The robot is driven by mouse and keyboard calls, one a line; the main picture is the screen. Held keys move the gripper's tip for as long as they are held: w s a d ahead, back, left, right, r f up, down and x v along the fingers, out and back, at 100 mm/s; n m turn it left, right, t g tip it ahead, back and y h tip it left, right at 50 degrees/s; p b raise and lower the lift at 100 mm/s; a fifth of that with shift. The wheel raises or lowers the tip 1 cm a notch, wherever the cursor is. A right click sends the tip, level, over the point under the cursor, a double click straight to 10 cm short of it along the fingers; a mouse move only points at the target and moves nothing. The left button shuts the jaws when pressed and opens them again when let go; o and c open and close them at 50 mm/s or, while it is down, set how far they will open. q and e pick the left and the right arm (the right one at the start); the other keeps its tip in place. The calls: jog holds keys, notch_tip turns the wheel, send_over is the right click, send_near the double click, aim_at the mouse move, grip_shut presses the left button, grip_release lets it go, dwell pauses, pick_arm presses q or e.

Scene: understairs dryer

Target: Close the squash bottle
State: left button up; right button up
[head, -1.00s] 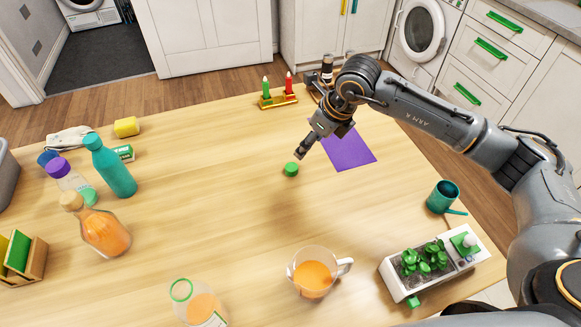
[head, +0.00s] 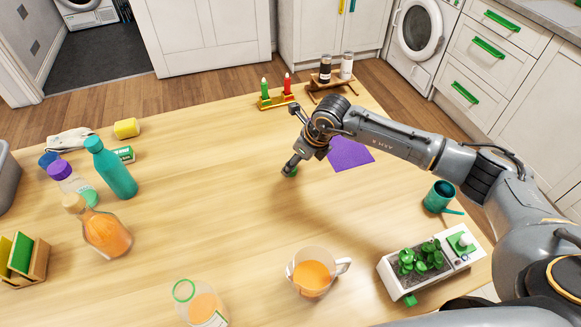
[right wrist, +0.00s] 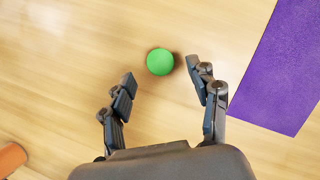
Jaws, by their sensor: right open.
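A small round green cap (head: 292,174) lies on the wooden table, partly hidden by my right gripper (head: 290,167). In the right wrist view the green cap (right wrist: 160,62) sits between and just beyond the fingertips of my right gripper (right wrist: 162,76), which is open and empty. A clear bottle (head: 201,304) with orange liquid and a green ring at its uncapped mouth stands at the front edge of the head view, its base cut off. Another orange-filled bottle (head: 106,234) with a tan stopper stands at the left. My left gripper is not in view.
A glass jug (head: 313,273) of orange liquid stands at front centre. A planter (head: 430,266) and teal watering can (head: 440,196) are at right. A purple mat (head: 350,154) lies beside the cap. Teal (head: 112,170) and purple-capped (head: 70,180) bottles stand left. The table's middle is clear.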

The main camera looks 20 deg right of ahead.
jog(key=x, duration=0.3)
jog(key=shift+f, duration=0.15)
jog(key=c, duration=0.8)
